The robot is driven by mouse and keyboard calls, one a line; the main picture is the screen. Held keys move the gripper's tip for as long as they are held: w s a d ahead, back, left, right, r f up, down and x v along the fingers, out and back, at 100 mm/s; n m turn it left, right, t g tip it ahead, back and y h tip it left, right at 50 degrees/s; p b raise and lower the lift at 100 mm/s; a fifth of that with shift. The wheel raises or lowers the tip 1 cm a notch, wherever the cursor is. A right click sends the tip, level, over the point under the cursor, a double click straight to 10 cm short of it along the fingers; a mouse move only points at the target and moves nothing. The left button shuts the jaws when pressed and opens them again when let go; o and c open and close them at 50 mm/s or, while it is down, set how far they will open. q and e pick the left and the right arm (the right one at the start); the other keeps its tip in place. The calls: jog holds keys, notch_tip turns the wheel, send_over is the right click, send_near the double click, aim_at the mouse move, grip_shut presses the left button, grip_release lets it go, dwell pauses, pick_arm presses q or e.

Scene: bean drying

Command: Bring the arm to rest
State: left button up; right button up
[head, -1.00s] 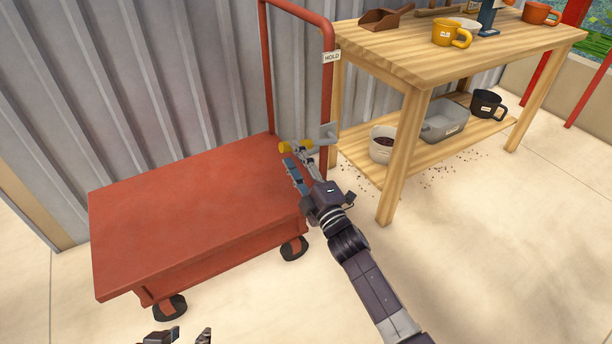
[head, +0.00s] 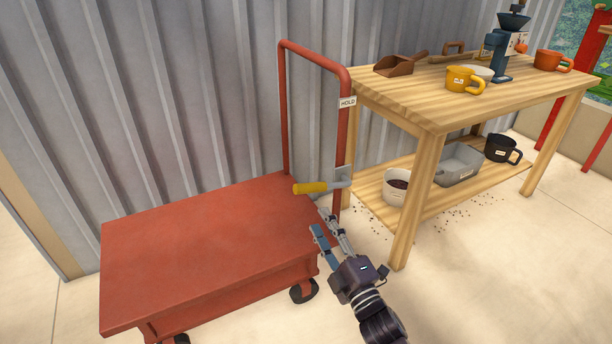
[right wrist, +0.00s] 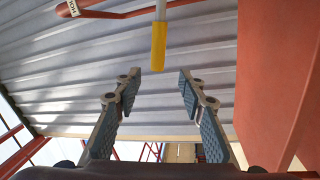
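My right gripper (head: 319,221) is open and empty, just below and in front of a yellow-handled lever (head: 311,188). The lever has a grey shaft that meets a grey bracket (head: 343,174) on the upright of a red cart (head: 200,245). In the right wrist view, the yellow handle (right wrist: 158,46) is ahead of the two spread fingertips (right wrist: 159,84), with a gap between. My left gripper is not in view.
A HOLD label (head: 348,102) is on the cart's red push bar. A wooden table (head: 440,90) stands at the right, with mugs, a scoop and a grinder on top. Its lower shelf holds a bean pot (head: 395,195), a grey bin and a black mug. Beans are scattered nearby.

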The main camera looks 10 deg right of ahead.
jog(key=shift+d, duration=0.1)
